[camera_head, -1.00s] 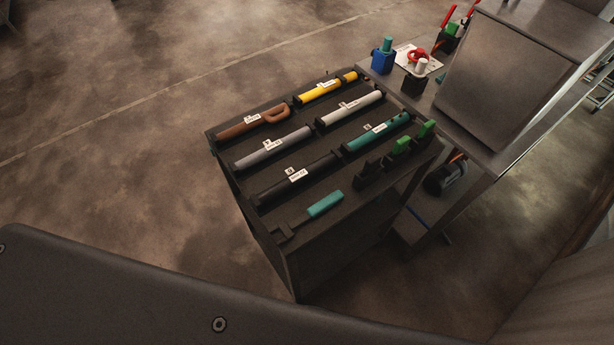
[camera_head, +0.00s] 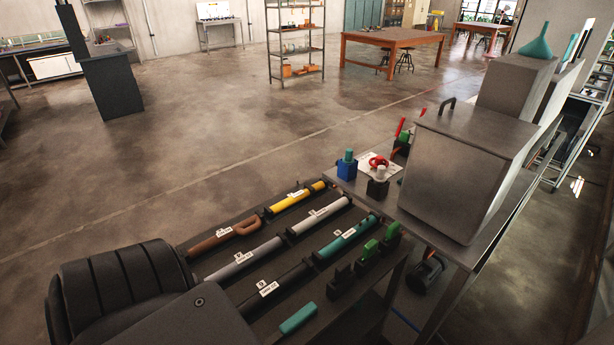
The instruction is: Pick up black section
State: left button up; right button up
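The black section (camera_head: 280,286) is a dark tube with a white label, lying in a row on the dark rack table (camera_head: 214,216). Its near left end is hidden behind a dark part of my own body. A grey section (camera_head: 243,258) lies beside it on the far side, and a teal section (camera_head: 345,240) lies in line with it to the right. A brown section (camera_head: 222,237), a yellow section (camera_head: 296,199) and a light grey section (camera_head: 319,215) lie farther back. Neither of my grippers shows in the head view.
A teal-handled tool (camera_head: 298,318) and green-topped black blocks (camera_head: 368,251) are at the rack's near side. A bench with a large grey box (camera_head: 458,170) adjoins on the right. Open floor (camera_head: 180,150) lies beyond the rack.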

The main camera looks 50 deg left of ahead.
aim_at(259, 301)
jog(key=z, duration=0.1)
jog(key=k, duration=1.35)
jog(key=u, duration=0.75)
jog(key=i, duration=0.5)
